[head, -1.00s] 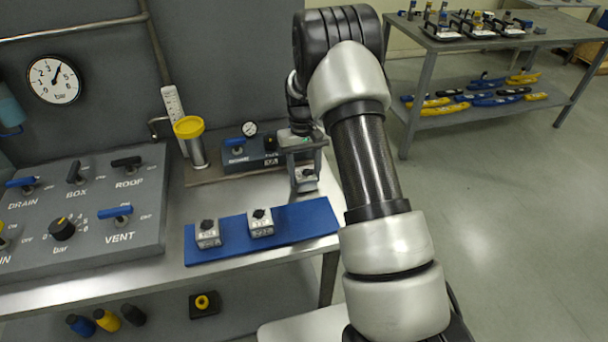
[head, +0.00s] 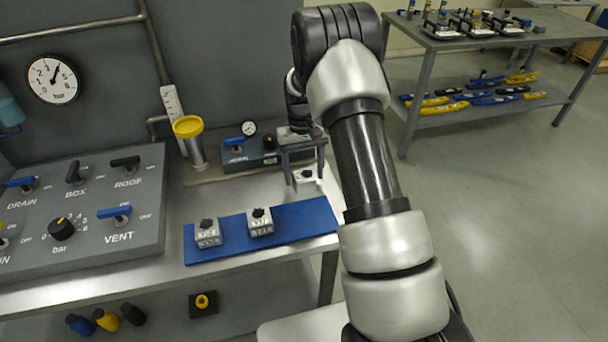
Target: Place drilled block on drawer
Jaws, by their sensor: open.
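Two small pale blocks with dark knobs on top, a left one (head: 207,234) and a right one (head: 260,223), stand on a blue mat (head: 290,222) at the bench front. A third small pale block (head: 305,176) is on the bench behind the mat's right end. My gripper (head: 304,182) points down at this third block, with its fingers apart and seen to the left and right of it. I cannot tell whether the fingers touch it. Which block is the drilled one is not clear, and I cannot make out a drawer.
A grey panel (head: 150,240) with levers fills the left of the bench. A yellow-topped cylinder (head: 190,140) and a dark box with a gauge (head: 245,152) stand behind the mat. A second table (head: 450,40) with trays is at the back right.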

